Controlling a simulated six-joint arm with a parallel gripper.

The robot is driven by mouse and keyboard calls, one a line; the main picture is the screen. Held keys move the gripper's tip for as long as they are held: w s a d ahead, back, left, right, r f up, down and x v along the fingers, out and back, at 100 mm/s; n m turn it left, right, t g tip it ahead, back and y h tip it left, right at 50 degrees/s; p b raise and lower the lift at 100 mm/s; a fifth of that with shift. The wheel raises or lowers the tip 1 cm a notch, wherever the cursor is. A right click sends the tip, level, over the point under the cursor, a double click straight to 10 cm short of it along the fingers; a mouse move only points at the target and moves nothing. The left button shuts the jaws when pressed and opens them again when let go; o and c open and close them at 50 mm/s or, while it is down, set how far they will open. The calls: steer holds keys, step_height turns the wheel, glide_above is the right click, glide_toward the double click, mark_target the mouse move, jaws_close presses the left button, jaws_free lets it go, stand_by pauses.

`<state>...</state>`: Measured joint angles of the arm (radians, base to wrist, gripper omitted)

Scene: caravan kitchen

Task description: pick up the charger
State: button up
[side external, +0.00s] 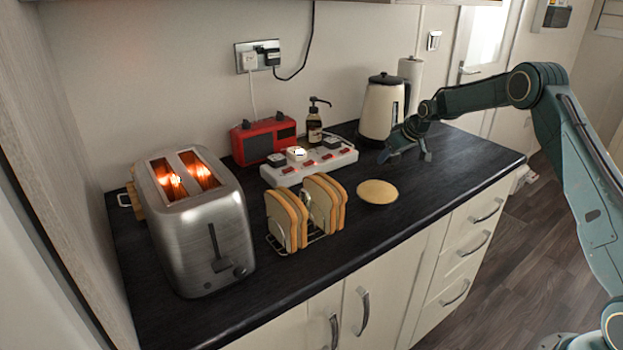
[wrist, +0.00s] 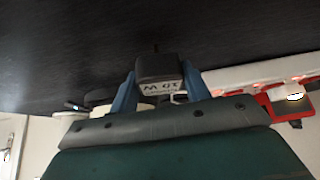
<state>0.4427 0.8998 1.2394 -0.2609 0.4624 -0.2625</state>
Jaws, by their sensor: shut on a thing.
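The charger (wrist: 157,68) is a small dark block with a pale label reading something like 30 W. In the wrist view it sits between the two blue fingers of my gripper (wrist: 158,88), which is shut on it. In the side external view my gripper (side external: 405,150) points down over the black counter, in front of the kettle and right of the power strip. The charger cannot be made out there against the dark counter. I cannot tell whether it touches the counter.
A white power strip (side external: 308,165) with plugs lies left of my gripper. A cream kettle (side external: 381,108), soap bottle (side external: 314,126) and red radio (side external: 262,139) stand behind. A round pale disc (side external: 377,191), toast rack (side external: 285,220) and glowing toaster (side external: 205,235) are nearer. The counter's right end is clear.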

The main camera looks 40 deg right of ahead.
step_height(320, 180, up, 20)
steer(key=shift+f, duration=0.25)
stand_by(0.3)
stand_by(0.6)
